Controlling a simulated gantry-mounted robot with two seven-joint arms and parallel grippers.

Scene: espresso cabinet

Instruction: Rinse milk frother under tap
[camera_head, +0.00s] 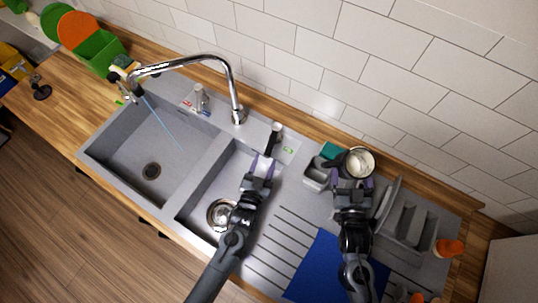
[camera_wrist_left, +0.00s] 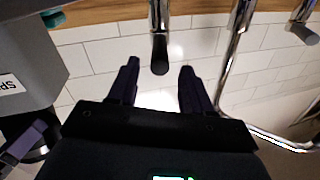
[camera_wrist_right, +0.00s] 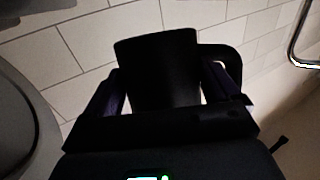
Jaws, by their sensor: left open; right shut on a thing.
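The milk frother (camera_head: 358,163), a round pitcher with a pale inside, is held by my right gripper (camera_head: 353,183) above the back of the drainboard. In the right wrist view it is a dark pitcher (camera_wrist_right: 158,72) between the fingers, handle to the right. The chrome tap (camera_head: 236,85) arches left, its spout over the left basin. A thin blue streak (camera_head: 160,122) like water runs below it. My left gripper (camera_head: 263,163) is open in front of a dark-tipped lever (camera_head: 276,132). In the left wrist view the lever (camera_wrist_left: 160,53) shows between the spread fingers.
The left basin (camera_head: 130,145) is empty; the right basin (camera_head: 195,205) is partly behind my left arm. A small fixture (camera_head: 199,97) stands behind the basins. A grey caddy (camera_head: 317,175), a rack (camera_head: 404,218) and a blue mat (camera_head: 310,268) crowd the drainboard.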

